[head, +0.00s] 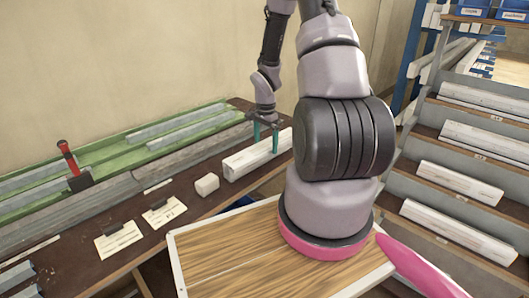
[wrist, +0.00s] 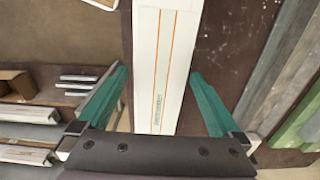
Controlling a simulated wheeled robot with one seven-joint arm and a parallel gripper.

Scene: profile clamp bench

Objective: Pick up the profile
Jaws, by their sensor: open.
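A long white profile (head: 255,155) lies on the brown bench (head: 190,205), near its right edge. In the wrist view the profile (wrist: 162,60) runs up and down the middle, with thin orange lines and small print on its top face. My gripper (head: 265,140) has green fingers and is over the profile in the head view. In the wrist view my gripper (wrist: 160,95) is open, with one finger on each side of the profile and a gap to each. I cannot tell how far the fingertips are above the bench.
A small white block (head: 206,184) lies left of the profile. A green clamp bed (head: 120,150) with grey bars and a red-handled clamp (head: 67,157) runs along the wall side. Paper cards (head: 118,238) lie in front. A shelf rack (head: 470,185) with white profiles stands right.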

